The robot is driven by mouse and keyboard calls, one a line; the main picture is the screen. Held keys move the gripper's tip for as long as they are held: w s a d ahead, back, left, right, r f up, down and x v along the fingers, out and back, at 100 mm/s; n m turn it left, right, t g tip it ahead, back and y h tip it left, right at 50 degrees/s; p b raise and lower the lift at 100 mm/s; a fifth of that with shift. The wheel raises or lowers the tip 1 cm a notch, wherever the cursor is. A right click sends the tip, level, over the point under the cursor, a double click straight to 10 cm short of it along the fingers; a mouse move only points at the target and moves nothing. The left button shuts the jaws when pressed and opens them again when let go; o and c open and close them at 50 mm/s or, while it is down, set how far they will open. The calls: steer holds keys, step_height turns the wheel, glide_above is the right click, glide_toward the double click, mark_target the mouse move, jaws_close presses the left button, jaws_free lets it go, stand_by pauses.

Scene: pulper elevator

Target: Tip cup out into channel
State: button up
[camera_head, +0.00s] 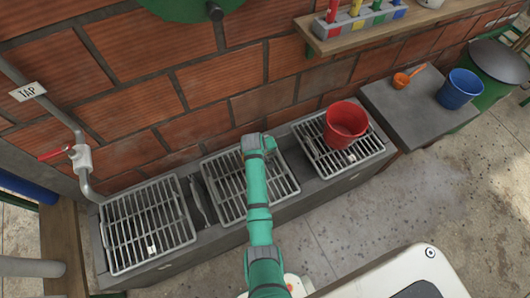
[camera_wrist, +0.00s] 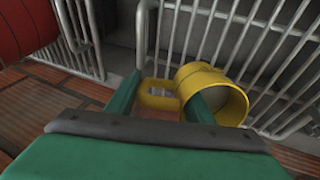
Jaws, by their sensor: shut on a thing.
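A yellow cup (camera_wrist: 218,88) with a loop handle shows in the wrist view, lying tilted well over with its round mouth turned to the lower right. My gripper (camera_wrist: 165,88) is shut on the cup, with its green fingers at the handle side. Whether anything is inside the cup or pouring out cannot be told. In the head view my gripper (camera_head: 258,146) is over the middle grate (camera_head: 225,190) of the grey channel (camera_head: 210,246), and the cup is hidden there behind my arm.
A red bucket (camera_head: 345,124) stands on the right grate (camera_head: 312,150); it also shows in the wrist view (camera_wrist: 25,28). The left grate (camera_head: 150,222) is clear, beside the tap (camera_head: 80,157). A brick wall rises close behind. A blue bucket (camera_head: 460,88) and orange scoop (camera_head: 402,81) are on the right slab.

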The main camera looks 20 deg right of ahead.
step_height(320, 180, up, 2)
steer(key=t+h, duration=0.2)
steer(key=shift+r+h, duration=0.1)
steer(key=shift+h, duration=0.2)
steer(key=t+h, duration=0.1)
steer(key=h, duration=0.1)
steer(key=s+a+r+t+h, duration=0.1)
steer(key=t+h, duration=0.1)
steer(key=shift+s+a+r+t, duration=0.1)
steer(key=shift+a+t, duration=0.05)
steer(key=shift+t, duration=0.15)
steer(key=a+t+h, duration=0.1)
steer(key=s+t+h, duration=0.1)
steer(key=s+a+t+h, duration=0.1)
steer(key=h, duration=0.1)
steer(key=shift+a+f, duration=0.3)
steer(key=shift+a, duration=0.05)
steer(key=shift+s+a+r+t+h, duration=0.3)
steer(key=shift+s+a+t+h, duration=0.3)
steer(key=shift+h, duration=0.2)
steer(key=shift+s+a+r+t+h, duration=0.25)
steer(key=shift+s+a+t+h, duration=0.2)
steer(key=shift+a+t+h, duration=0.25)
steer(key=shift+c, duration=0.2)
steer(key=shift+d, duration=0.1)
stand_by(0.5)
